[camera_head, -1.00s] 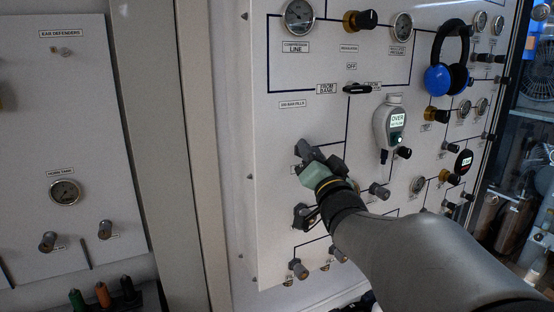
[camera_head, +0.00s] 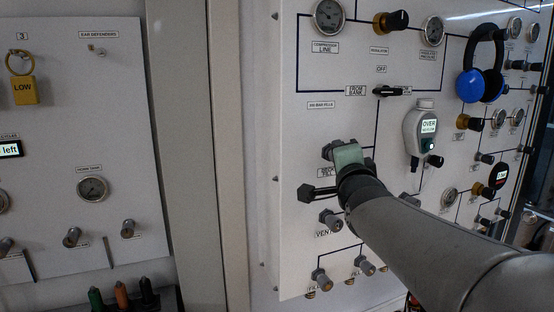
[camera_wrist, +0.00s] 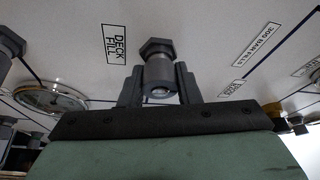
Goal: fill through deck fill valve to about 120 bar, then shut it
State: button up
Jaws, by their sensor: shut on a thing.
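The deck fill valve is a dark grey knob with a hexagonal end (camera_wrist: 158,72), beside its DECK FILL label (camera_wrist: 115,43). In the wrist view my gripper (camera_wrist: 158,93) is shut on this knob, one dark finger on each side. In the head view my gripper (camera_head: 336,152) is at the panel's left side, its green-grey body hiding part of the valve. The DECK FILL label (camera_head: 327,171) shows just below it. The compressor line gauge (camera_head: 329,17) is at the top, its reading too small to tell. Another gauge (camera_wrist: 50,97) shows in the wrist view, also unreadable.
A vent knob (camera_head: 330,220) sits close below my gripper. A grey handheld device (camera_head: 420,128) showing OVER hangs to the right. Blue ear defenders (camera_head: 483,70) hang farther right. The left panel holds a yellow LOW tag (camera_head: 24,90) and a gauge (camera_head: 92,188).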

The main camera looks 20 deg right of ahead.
dwell(0.4)
jog(key=o, duration=1)
jog(key=shift+c, duration=0.2)
